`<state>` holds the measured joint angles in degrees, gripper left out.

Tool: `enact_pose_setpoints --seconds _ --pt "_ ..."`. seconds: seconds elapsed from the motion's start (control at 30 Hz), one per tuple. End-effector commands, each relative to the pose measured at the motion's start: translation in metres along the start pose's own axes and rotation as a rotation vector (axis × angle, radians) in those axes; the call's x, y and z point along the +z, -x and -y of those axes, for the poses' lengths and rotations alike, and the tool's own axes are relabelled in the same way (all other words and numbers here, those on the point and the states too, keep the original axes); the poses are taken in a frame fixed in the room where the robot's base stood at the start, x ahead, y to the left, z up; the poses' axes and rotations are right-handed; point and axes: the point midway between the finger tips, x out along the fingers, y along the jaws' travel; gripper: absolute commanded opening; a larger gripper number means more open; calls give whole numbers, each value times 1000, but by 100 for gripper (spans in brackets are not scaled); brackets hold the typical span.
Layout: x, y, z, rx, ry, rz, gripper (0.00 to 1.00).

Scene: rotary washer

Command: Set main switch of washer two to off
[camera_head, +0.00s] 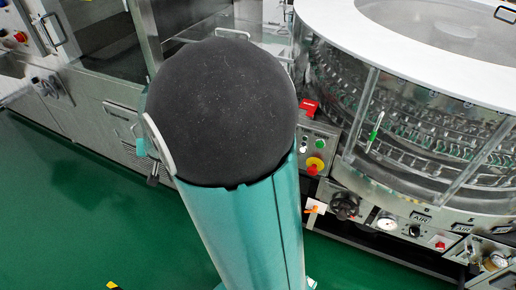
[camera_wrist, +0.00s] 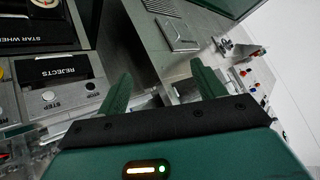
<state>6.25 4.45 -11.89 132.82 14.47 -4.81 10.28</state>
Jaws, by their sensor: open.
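My gripper (camera_wrist: 161,88) is open in the wrist view, with two green fingers spread apart and nothing between them. In the head view my own arm fills the middle and the gripper cannot be made out. The round glass-sided washer (camera_head: 420,120) stands at the right. On its front are a black rotary knob (camera_head: 345,205), a gauge (camera_head: 387,224) and a small panel with a red button on yellow (camera_head: 314,164). I cannot tell which control is the main switch, or which machine is washer two. No main switch label is readable.
A steel machine (camera_head: 110,115) stands at the left, with a lever and buttons. The wrist view shows a tilted panel marked REJECTS (camera_wrist: 68,71) and, at right, a wall panel with small controls (camera_wrist: 250,75).

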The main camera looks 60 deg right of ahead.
Motion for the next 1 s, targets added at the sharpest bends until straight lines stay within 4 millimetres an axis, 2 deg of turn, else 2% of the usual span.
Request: enact_pose_setpoints --seconds 0.03,0.17,0.2,0.4,0.5,0.67,0.8,0.9,1.0 --pt "5 -21 -10 26 -25 -20 68" --pt "1 -66 -61 120 -120 -121 68" --pt "2 -78 -79 152 -146 -153 68" --pt "15 -125 -175 324 -233 -323 68" --pt "30 -139 -225 417 -252 -409 68" --pt "60 -148 -303 565 -244 -550 68" --pt "95 -142 -363 689 -198 -665 68" --pt "120 -133 -397 761 -150 -738 68" --pt "141 -123 -419 812 -100 -793 68"
